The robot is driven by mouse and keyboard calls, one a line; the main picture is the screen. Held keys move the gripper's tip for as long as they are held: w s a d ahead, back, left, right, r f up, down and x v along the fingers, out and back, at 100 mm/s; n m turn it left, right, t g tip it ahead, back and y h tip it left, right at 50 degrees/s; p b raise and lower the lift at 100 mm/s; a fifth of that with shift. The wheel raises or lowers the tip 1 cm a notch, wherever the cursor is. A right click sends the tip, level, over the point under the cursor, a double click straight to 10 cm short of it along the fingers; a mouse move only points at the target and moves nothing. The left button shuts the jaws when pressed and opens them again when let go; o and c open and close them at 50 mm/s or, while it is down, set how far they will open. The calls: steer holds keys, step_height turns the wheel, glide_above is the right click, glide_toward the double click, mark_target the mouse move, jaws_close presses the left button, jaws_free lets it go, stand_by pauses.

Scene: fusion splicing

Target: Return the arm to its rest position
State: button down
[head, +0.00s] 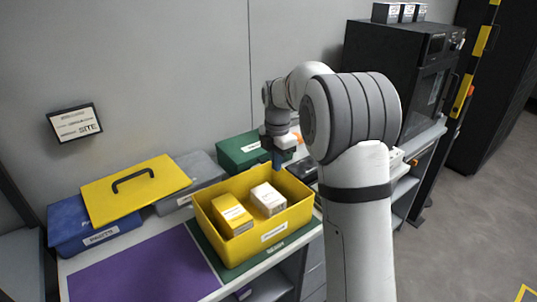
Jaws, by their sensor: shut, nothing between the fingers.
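My arm rises at the right of the head view and bends over toward the bench. My gripper (277,158) points down above the back right corner of the open yellow bin (275,238), in front of the green box (232,152). It is shut with nothing in it. Whether its tips are inside the bin's rim or behind it I cannot tell. A yellow carton (232,214) and a white carton (268,199) sit in the bin, to the left of my gripper.
A blue box (65,226) with a yellow lid (135,188) on it and a grey box (199,173) stand along the wall. A purple mat (145,272) lies clear at front left. A black cabinet (400,60) stands behind my arm.

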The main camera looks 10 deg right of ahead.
steer(key=s+d+r+m+t, duration=0.1)
steer(key=s+r+m+t, duration=0.1)
steer(key=s+m, duration=2.1)
steer(key=s, duration=0.9)
steer(key=shift+d+m+t, duration=0.3)
steer(key=shift+d+t, duration=0.1)
